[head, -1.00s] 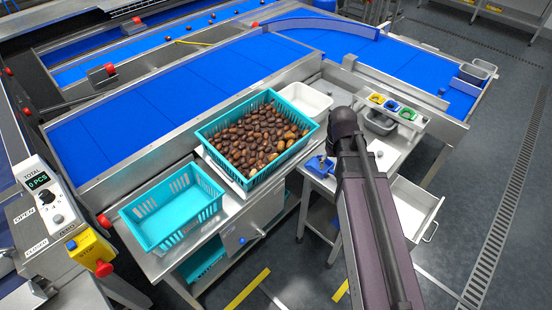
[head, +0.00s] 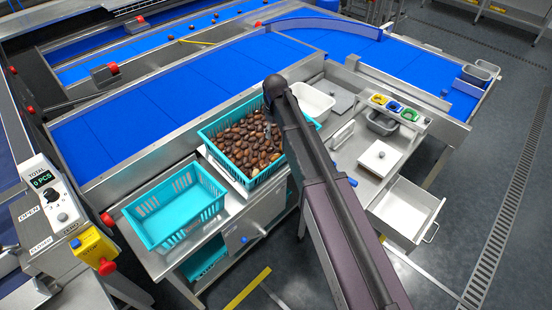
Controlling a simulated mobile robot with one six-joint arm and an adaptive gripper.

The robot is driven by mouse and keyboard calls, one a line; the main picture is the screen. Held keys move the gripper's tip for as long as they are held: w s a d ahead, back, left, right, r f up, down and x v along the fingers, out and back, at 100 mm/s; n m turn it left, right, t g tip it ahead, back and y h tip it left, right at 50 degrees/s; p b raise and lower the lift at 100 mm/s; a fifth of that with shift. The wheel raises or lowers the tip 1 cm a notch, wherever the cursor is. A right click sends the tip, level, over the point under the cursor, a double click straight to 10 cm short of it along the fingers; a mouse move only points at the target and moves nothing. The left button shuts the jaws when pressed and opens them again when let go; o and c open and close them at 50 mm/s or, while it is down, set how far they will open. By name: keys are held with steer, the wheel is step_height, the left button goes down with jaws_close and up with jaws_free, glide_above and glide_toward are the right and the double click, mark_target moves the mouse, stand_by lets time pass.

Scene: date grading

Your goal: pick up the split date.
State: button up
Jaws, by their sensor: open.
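Many brown dates (head: 243,140) fill a teal slatted crate (head: 212,150) at the middle of the head view. A few look lighter or tan, but they are too small for me to tell which date is split. My arm crosses the right part of this crate, with its dark joint over the crate's back right corner. The arm hides some of the dates and the right side of the crate. My gripper cannot be made out; it is hidden behind the arm or lost against the dates.
An empty teal crate (head: 133,213) stands at the front left. A white tub (head: 322,97) is behind my arm, and an open drawer (head: 437,211) juts out at the right. Blue conveyor belts (head: 150,105) run behind. A panel (head: 50,190) with a red-topped stop button is at the left.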

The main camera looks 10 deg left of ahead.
mark_target(276, 156)
step_height(276, 156, down, 9)
steer(key=b, duration=0.8)
steer(key=shift+r+b, duration=0.2)
steer(key=shift+b, duration=0.1)
steer(key=shift+f, duration=0.1)
stand_by(0.4)
steer(key=shift+s+d+f+b, duration=0.1)
steer(key=shift+d+f+b, duration=0.05)
steer(key=shift+f+b, duration=2.4)
steer(key=c, duration=0.5)
